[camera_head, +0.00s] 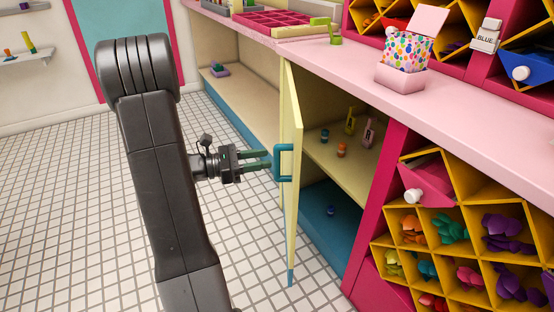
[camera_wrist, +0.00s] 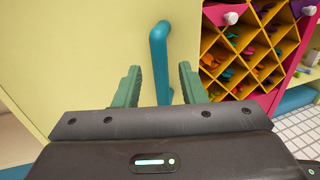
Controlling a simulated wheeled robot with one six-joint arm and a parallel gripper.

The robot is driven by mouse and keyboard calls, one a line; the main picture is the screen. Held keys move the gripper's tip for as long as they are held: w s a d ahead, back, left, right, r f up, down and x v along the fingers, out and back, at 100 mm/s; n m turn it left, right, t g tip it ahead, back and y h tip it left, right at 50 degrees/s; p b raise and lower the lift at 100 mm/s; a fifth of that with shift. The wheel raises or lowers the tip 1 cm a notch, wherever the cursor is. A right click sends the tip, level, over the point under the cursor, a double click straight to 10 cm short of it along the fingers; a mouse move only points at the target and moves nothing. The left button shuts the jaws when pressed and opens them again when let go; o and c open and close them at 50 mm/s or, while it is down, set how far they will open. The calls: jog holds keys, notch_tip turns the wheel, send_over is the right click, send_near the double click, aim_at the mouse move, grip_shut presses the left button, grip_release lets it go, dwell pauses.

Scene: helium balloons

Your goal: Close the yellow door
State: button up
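The yellow door (camera_head: 292,140) stands open, swung out from the cabinet under the pink counter. It is seen nearly edge-on in the head view, and its pale yellow face (camera_wrist: 90,45) fills much of the wrist view. A blue handle (camera_head: 284,162) is fixed to it; the handle (camera_wrist: 160,60) also shows in the wrist view. My gripper (camera_head: 262,160) is at the handle. In the wrist view its two green fingers (camera_wrist: 160,88) are apart, with the lower part of the handle between them. Whether the fingers touch the handle I cannot tell.
Small bottles (camera_head: 349,124) and other small items stand on the shelf inside the cabinet. The pink counter (camera_head: 460,105) carries a dotted box (camera_head: 408,52). A yellow diamond rack (camera_head: 465,235) is right of the opening. The tiled floor (camera_head: 80,200) at left is clear.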

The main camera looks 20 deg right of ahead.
aim_at(278, 176)
jog(key=shift+s+d+b, duration=0.2)
jog(key=shift+s+d, duration=0.05)
jog(key=shift+d, duration=1)
jog(key=shift+s+d+b, duration=0.15)
jog(key=shift+s+d, duration=0.05)
jog(key=shift+d, duration=1.05)
grip_shut()
